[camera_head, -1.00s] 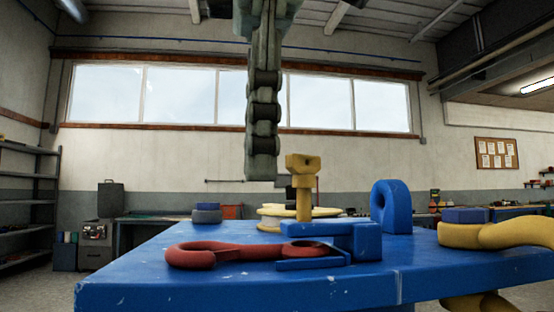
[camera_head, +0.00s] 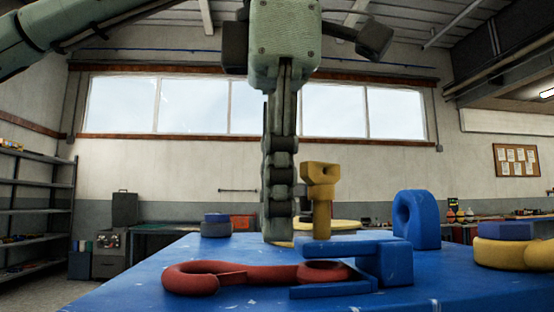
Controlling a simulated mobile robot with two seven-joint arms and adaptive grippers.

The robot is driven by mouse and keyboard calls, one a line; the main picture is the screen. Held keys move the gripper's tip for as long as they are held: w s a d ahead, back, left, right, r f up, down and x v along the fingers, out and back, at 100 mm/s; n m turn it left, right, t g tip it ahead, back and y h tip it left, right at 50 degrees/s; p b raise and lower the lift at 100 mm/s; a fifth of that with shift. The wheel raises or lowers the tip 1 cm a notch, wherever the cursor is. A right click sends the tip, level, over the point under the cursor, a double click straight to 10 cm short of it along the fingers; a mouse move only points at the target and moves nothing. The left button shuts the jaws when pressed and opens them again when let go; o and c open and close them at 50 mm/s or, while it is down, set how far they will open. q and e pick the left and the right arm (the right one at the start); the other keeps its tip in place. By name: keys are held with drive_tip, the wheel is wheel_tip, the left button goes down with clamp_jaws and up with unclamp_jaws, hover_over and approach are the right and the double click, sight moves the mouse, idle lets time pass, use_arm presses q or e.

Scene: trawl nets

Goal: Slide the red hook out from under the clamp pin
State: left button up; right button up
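The red hook (camera_head: 215,277) lies flat on the blue table (camera_head: 130,285), with its rounded end at the left. Its right end reaches under the arm of the blue clamp (camera_head: 397,264). The yellow clamp pin (camera_head: 322,205) stands upright behind the clamp arm; its lower end is hidden. My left gripper (camera_head: 278,238) points straight down behind the hook, left of the pin. It appears edge-on, so its opening does not show, and nothing is visible in it. I cannot tell whether its tips touch the table. My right gripper is out of view.
A blue ring-shaped block (camera_head: 415,220) stands behind the clamp. A yellow curved piece (camera_head: 515,253) with a blue block (camera_head: 503,231) on it is at the right. A dark and blue stack (camera_head: 216,226) sits at the back left. The table's left part is clear.

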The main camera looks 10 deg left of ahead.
sight(275, 266)
use_arm(q)
drive_tip(key=shift+w+a+f, duration=0.1)
drive_tip(key=shift+w+f, duration=0.1)
drive_tip(key=shift+f, duration=0.8)
drive_tip(key=shift+w+a+f, duration=0.1)
drive_tip(key=shift+w+f, duration=0.1)
drive_tip(key=shift+f, duration=0.75)
drive_tip(key=shift+d, duration=0.1)
clamp_jaws()
